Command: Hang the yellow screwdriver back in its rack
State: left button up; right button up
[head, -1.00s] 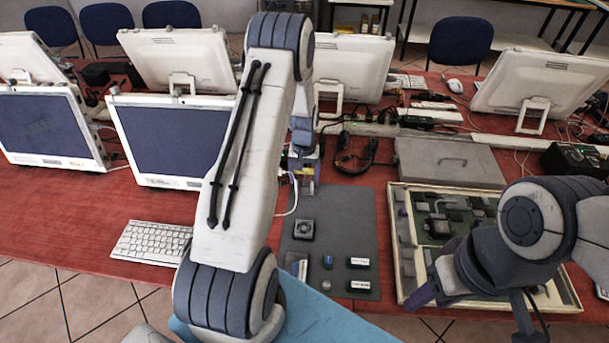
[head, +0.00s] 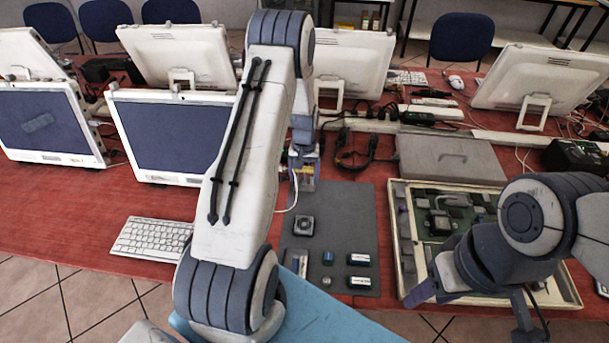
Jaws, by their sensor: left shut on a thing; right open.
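My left gripper (head: 303,160) is beyond the grey mat, at the far end of my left arm, pointing down. It is shut, and the arm and gripper hide most of what it holds. A small rack-like stand with coloured parts (head: 305,184) shows just below it at the mat's back edge. The yellow screwdriver cannot be made out clearly; only small yellowish patches show at the gripper. I cannot tell whether it touches the rack. My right gripper (head: 474,304) is open and empty over the front of the shallow tray at the right.
The grey mat (head: 345,225) holds a small fan (head: 303,225) and several small parts. The tray (head: 398,250) holds circuit boards. A closed grey case (head: 450,160), a dark cable (head: 355,158), a keyboard (head: 152,238) and several monitors stand around.

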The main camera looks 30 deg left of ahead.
pick_arm(q)
jog(key=shift+f+b, duration=0.4)
jog(key=shift+f, duration=0.15)
dwell(0.4)
jog(key=o, duration=1.3)
jog(key=shift+c, duration=0.2)
notch_tip(320, 180, up, 10)
jog(key=shift+r+b, duration=0.25)
jog(key=shift+b, duration=0.4)
jog(key=shift+r, duration=0.1)
notch_tip(320, 180, up, 6)
jog(key=p, duration=0.5)
